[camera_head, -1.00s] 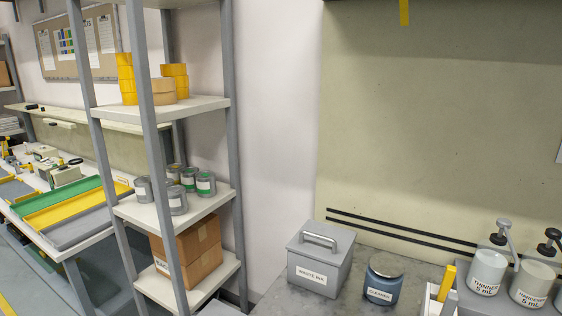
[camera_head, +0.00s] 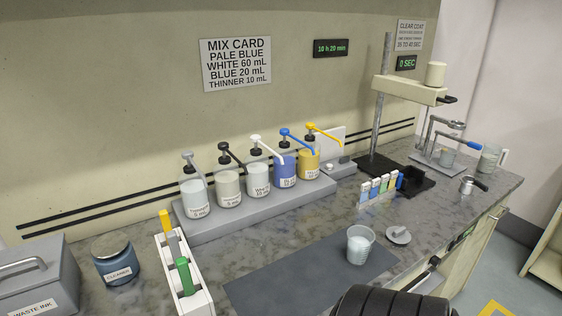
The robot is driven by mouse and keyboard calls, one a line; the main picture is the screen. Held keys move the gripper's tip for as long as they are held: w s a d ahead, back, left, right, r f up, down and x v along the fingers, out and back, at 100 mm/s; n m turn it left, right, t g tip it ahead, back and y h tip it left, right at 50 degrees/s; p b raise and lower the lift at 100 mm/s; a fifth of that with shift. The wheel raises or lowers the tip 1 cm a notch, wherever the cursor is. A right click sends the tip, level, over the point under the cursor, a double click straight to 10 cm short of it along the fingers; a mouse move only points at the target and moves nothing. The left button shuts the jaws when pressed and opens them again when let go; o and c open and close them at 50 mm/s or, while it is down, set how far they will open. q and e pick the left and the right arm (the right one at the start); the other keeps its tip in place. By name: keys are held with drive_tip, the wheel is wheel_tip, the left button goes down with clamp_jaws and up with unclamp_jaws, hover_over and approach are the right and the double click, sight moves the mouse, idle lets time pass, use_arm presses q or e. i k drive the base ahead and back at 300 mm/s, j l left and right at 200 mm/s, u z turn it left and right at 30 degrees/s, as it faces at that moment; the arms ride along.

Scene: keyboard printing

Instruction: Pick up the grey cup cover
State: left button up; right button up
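The grey cup cover (camera_head: 398,236) is a small round lid with a knob on top. It lies on the grey marble-look counter, just right of a clear cup (camera_head: 360,245) with pale contents. The cup stands upright on a dark mat (camera_head: 290,280), apart from the cover. A black ribbed part at the bottom edge looks like a piece of my own arm, close in front of the cup and cover.
Several pump bottles (camera_head: 258,172) stand on a grey stand behind the mat. A white rack (camera_head: 188,275), a blue cleaner jar (camera_head: 117,260) and a waste ink box (camera_head: 40,280) are left. A dark-based stand (camera_head: 388,90) and small metal pot (camera_head: 467,186) are right.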

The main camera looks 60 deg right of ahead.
sight(398, 234)
drive_tip(key=z, duration=2.8)
drive_tip(key=i+l+u, duration=0.1)
drive_tip(key=i+l, duration=0.15)
drive_tip(key=i+l+u, duration=0.1)
drive_tip(key=i+l, duration=0.15)
drive_tip(key=l, duration=0.2)
drive_tip(key=i+l+u, duration=0.15)
drive_tip(key=l, duration=0.2)
drive_tip(key=i+l+u, duration=0.1)
drive_tip(key=i+l, duration=0.15)
drive_tip(key=l, duration=0.15)
